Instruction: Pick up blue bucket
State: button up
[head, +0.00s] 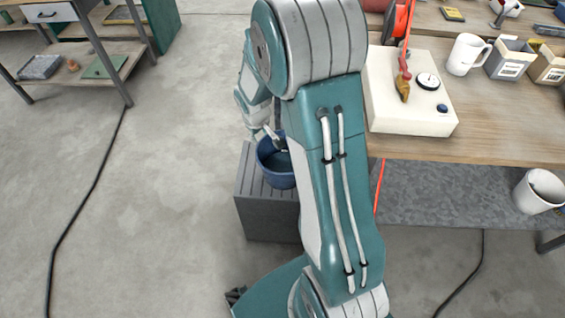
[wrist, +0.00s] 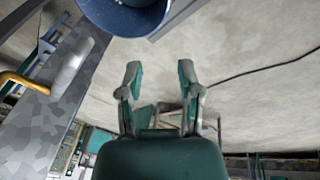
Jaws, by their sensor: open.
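The blue bucket (head: 268,169) stands upright on a grey slatted box in the head view, partly hidden behind my arm. Its rim and outer wall also show at the top edge of the wrist view (wrist: 118,22), cut off by the frame. My gripper (wrist: 160,72) is open, with two separate fingers and nothing between them. In the wrist view the bucket lies beyond the fingertips, up and to the left. In the head view part of my gripper shows at the bucket's far rim; whether it touches cannot be told.
The grey box (head: 256,215) stands on the floor beside a wooden workbench (head: 500,125). The bench holds a cream box (head: 410,112), a white mug (head: 467,54) and small bins. A white bucket (head: 538,190) sits on the lower shelf. Floor left of the box is open, crossed by a black cable.

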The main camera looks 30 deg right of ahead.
aim_at(267, 170)
jog(key=shift+n+g, duration=0.4)
jog(key=shift+n, duration=0.2)
jog(key=f, duration=0.6)
jog(key=w+d+f, duration=0.1)
jog(key=f, duration=0.5)
jog(key=d+f, duration=0.1)
jog(key=f, duration=0.5)
jog(key=shift+w+f, duration=0.15)
jog(key=shift+w, duration=0.25)
jog(key=shift+d+f, duration=0.15)
jog(key=shift+f, duration=2.45)
grip_shut()
jog(key=shift+w, duration=0.1)
